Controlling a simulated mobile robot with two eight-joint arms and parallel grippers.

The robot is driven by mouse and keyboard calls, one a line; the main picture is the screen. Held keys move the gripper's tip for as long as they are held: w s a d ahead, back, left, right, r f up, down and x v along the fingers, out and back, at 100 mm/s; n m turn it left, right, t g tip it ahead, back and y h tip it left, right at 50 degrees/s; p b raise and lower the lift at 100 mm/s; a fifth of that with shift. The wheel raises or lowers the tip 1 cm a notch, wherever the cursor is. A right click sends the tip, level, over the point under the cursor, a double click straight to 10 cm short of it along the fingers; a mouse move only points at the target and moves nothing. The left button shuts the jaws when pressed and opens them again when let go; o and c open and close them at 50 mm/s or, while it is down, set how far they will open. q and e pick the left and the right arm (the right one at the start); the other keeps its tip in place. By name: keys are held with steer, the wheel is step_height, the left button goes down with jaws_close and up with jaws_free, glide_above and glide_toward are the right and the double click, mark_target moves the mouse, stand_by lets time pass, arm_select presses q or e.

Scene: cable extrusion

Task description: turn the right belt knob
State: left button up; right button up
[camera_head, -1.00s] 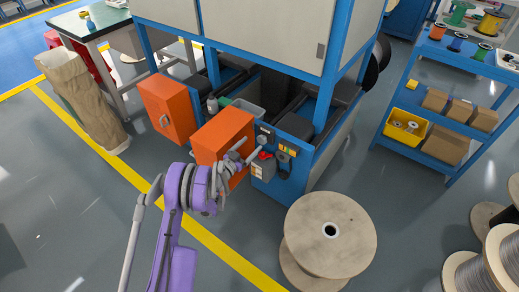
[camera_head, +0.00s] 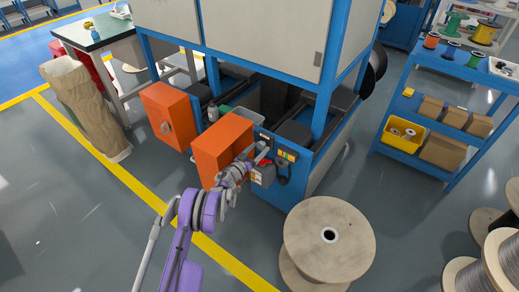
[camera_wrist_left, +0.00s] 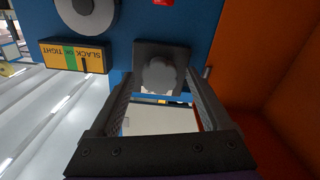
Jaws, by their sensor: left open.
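A grey lobed knob (camera_wrist_left: 160,75) on a dark square plate shows in the left wrist view, on a blue panel. My left gripper (camera_wrist_left: 162,98) is open, with one finger on each side of the knob's lower part in this view. I cannot tell whether the fingers touch it. In the head view my left gripper (camera_head: 262,149) is at the machine's blue front panel, beside the orange box, and the knob cannot be made out there. My right gripper is not in view.
A yellow-orange SLACK/OK/TIGHT label (camera_wrist_left: 75,57) and a round grey disc (camera_wrist_left: 85,14) sit on the panel. The orange box (camera_head: 222,147) is close beside my left gripper. A large wooden spool (camera_head: 329,237) stands on the floor in front.

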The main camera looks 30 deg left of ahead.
arm_select(q)
steer(key=shift+w+d, duration=0.1)
steer(key=shift+w, duration=0.4)
steer(key=shift+c, duration=0.2)
jaws_close()
